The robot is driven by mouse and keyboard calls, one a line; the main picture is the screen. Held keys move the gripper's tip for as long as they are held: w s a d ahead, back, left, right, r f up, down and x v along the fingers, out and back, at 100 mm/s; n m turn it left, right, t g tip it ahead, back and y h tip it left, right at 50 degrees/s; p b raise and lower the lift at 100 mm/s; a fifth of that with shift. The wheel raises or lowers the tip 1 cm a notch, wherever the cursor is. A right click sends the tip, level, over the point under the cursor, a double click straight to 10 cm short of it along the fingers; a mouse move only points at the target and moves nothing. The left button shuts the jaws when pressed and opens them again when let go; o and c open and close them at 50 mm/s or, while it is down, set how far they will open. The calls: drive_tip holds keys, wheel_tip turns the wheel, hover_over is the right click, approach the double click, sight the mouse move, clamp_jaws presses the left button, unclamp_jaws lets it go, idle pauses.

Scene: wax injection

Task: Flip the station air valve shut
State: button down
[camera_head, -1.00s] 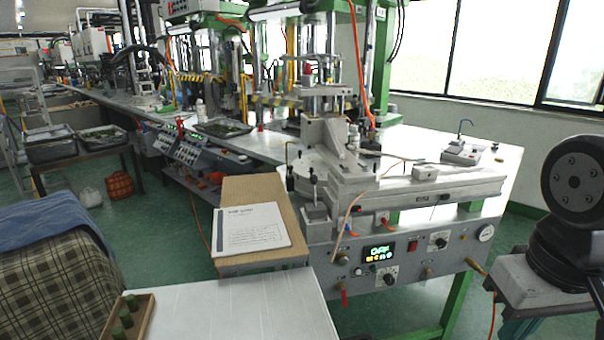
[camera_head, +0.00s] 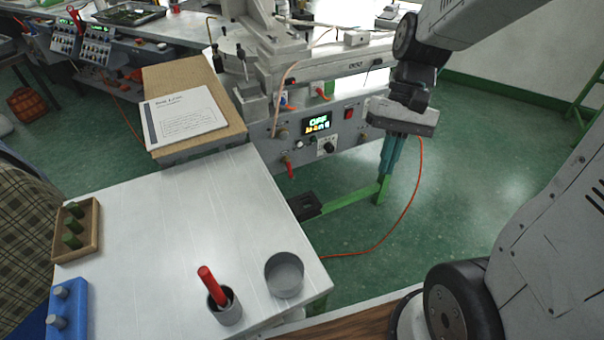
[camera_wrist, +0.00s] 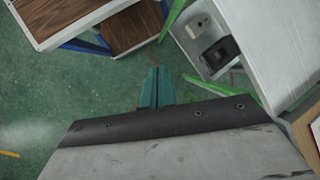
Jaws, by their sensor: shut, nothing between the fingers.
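A small red lever (camera_head: 289,168), which looks like the air valve handle, hangs downward below the lower left of the station's control panel (camera_head: 345,143). I cannot tell for sure from its angle whether the valve is open or shut. My gripper (camera_head: 388,172) has teal fingers pointing down, in front of the panel's right end and to the right of the red lever, apart from it. The fingers are together and empty. They also show in the wrist view (camera_wrist: 155,75), above the green floor. The gripper body hides the panel's right part, and the lever is not clear in the wrist view.
A white table (camera_head: 170,220) fills the front left, with a grey cup (camera_head: 284,276), a red-handled tool (camera_head: 211,284) in a holder, and a wooden tray (camera_head: 92,240). A booklet (camera_head: 185,117) lies on a brown board. An orange hose (camera_head: 412,200) crosses open green floor.

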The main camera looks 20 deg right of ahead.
drive_tip(key=w+d+f+m+t+y, duration=0.1)
drive_tip(key=w+f+m+t+y, duration=0.2)
drive_tip(key=w+f, duration=0.7)
drive_tip(key=w+f+m+t+y, duration=0.15)
drive_tip(key=w+f+y, duration=0.4)
drive_tip(key=f, duration=0.85)
drive_tip(key=w+d+f+m+t+y, duration=0.1)
drive_tip(key=w+f+t+y, duration=0.25)
drive_tip(key=w+f, duration=0.65)
wheel_tip(320, 180, down, 6)
drive_tip(key=w+d+t, duration=0.2)
drive_tip(key=t, duration=0.1)
drive_tip(key=n+t+h, duration=0.1)
drive_tip(key=n+t, duration=0.1)
drive_tip(key=t, duration=0.1)
approach(289, 169)
drive_tip(key=w+a+f, duration=0.3)
drive_tip(key=w, duration=0.2)
drive_tip(key=shift+a+f, duration=0.25)
